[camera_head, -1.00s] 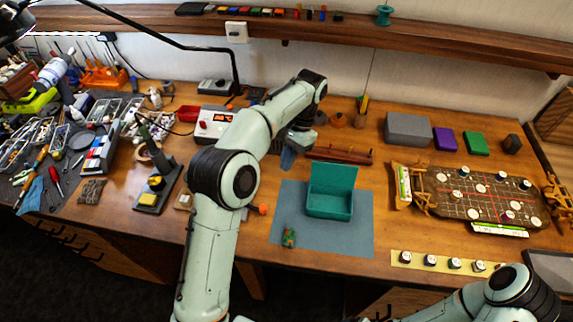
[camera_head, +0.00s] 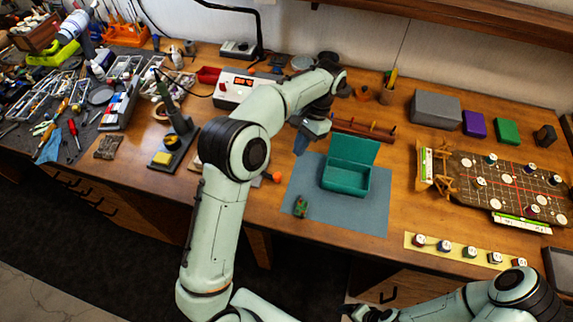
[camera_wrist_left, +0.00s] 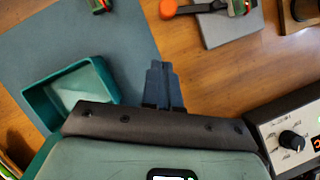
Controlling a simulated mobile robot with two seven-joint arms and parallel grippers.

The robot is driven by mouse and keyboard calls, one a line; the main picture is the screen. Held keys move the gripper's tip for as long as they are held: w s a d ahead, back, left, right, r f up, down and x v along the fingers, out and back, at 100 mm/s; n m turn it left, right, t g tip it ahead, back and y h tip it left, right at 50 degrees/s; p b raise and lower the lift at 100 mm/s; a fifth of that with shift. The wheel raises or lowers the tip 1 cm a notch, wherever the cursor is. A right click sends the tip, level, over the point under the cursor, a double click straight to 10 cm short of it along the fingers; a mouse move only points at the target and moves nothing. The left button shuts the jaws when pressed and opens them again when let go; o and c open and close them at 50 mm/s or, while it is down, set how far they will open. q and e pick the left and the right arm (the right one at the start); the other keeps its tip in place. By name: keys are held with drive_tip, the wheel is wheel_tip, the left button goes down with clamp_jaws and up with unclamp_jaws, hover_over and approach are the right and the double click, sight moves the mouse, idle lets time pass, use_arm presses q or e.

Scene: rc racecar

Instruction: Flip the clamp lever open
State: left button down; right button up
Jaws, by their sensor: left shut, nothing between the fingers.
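The clamp lever (camera_wrist_left: 202,8) shows at the top edge of the left wrist view as a dark bar with an orange-red knob (camera_wrist_left: 168,9) at its left end. It lies over a grey base plate (camera_wrist_left: 232,25), which is cut off by the frame. In the head view only the orange knob (camera_head: 276,177) stands out beside my left arm; my arm hides most of the clamp. My left gripper (camera_head: 301,144) is shut and empty, behind the knob and apart from it. Its dark fingers (camera_wrist_left: 163,86) point toward the knob in the wrist view. My right gripper is unclear at the bottom of the head view.
A teal open box (camera_head: 345,180) stands on a blue-grey mat (camera_head: 365,215), with a small green-and-red object (camera_head: 301,206) near the mat's front. A white unit with a red display (camera_head: 238,88) stands behind my left arm. Bare wood lies between mat and clamp plate.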

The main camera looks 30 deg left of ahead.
use_arm(q)
drive_tip(key=b+x, duration=0.1)
drive_tip(key=x, duration=0.3)
drive_tip(key=shift+s+r, duration=0.1)
drive_tip(key=shift+s+a+r, duration=0.1)
drive_tip(key=shift+s+a, duration=0.1)
drive_tip(key=shift+s, duration=0.25)
drive_tip(key=shift+s+a+r, duration=0.1)
drive_tip(key=shift+s+a, duration=0.05)
drive_tip(key=shift+s, duration=0.35)
drive_tip(key=shift+s+a+r+b, duration=0.1)
drive_tip(key=shift+s+a+b, duration=0.15)
drive_tip(key=shift+s, duration=0.35)
use_arm(e)
drive_tip(key=s+f, duration=0.2)
drive_tip(key=shift+f, duration=0.35)
